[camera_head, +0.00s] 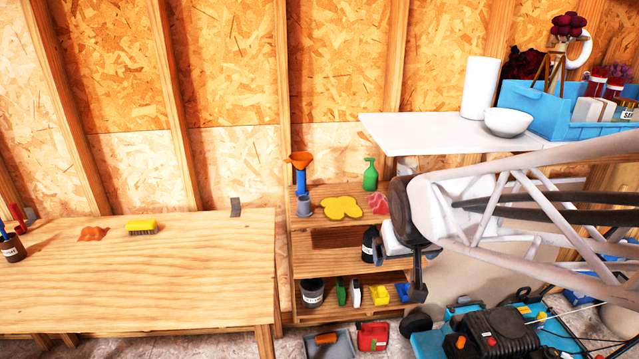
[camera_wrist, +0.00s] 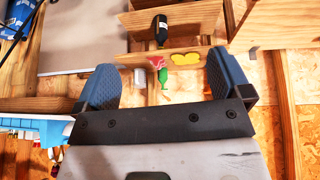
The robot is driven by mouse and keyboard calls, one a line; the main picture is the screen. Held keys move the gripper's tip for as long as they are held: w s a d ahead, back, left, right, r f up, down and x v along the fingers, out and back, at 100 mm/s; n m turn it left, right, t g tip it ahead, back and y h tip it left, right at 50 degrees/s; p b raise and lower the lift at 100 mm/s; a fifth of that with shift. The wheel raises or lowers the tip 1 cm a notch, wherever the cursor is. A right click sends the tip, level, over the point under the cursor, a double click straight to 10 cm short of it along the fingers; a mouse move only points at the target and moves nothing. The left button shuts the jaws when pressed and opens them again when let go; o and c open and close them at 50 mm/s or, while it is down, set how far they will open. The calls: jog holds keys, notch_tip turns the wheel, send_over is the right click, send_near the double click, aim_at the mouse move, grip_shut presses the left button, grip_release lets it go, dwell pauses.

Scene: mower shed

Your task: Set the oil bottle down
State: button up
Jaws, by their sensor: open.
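The oil bottle, a black bottle (camera_head: 368,241) with a pale label, stands on the middle shelf of the wooden rack, partly hidden behind my gripper in the head view. In the wrist view, which is turned upside down, the same dark bottle (camera_wrist: 160,30) shows beyond the fingers, apart from them. My gripper (camera_wrist: 161,62) is open, with its two blue finger pads wide apart and nothing between them. In the head view my gripper is in front of the rack's right side.
The rack's top shelf (camera_head: 325,216) holds an orange funnel, a green spray bottle (camera_head: 370,174) and a yellow cloth. The lower shelf holds several small containers. A wooden bench (camera_head: 140,275) is at left, a white counter (camera_head: 420,133) at upper right, a mower (camera_head: 495,335) below right.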

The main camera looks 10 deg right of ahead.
jog(key=s+a+r+g, duration=0.1)
jog(key=s+a+g, duration=0.1)
jog(key=s, duration=1.3)
jog(key=shift+a+r+g+y, duration=0.35)
jog(key=shift+a+g+y, duration=0.05)
jog(key=shift+a, duration=0.3)
